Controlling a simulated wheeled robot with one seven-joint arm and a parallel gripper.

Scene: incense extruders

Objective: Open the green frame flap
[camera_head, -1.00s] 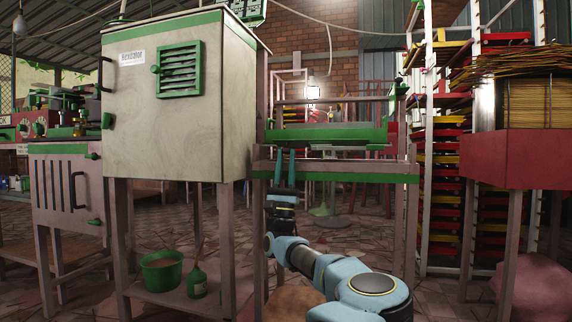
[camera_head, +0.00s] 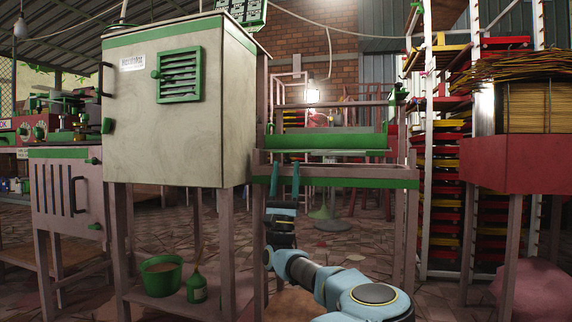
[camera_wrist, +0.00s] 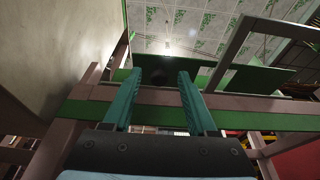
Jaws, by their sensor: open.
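The green frame flap (camera_head: 325,142) is a long green panel along the top of the purplish-brown frame to the right of the pale cabinet. It also shows in the wrist view (camera_wrist: 245,77), beyond my fingers. My gripper (camera_head: 285,164) is below the flap, near the frame's left end, with its two teal fingers pointing up. In the wrist view my gripper (camera_wrist: 153,72) is open, with nothing held. A dark round spot shows between the fingertips. I cannot tell whether the fingers touch the frame or flap.
The pale cabinet (camera_head: 165,115) stands close to the left of my gripper. The frame's green-edged crossbar (camera_head: 340,183) runs beside the fingers. A red stand (camera_head: 515,160) is at the right.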

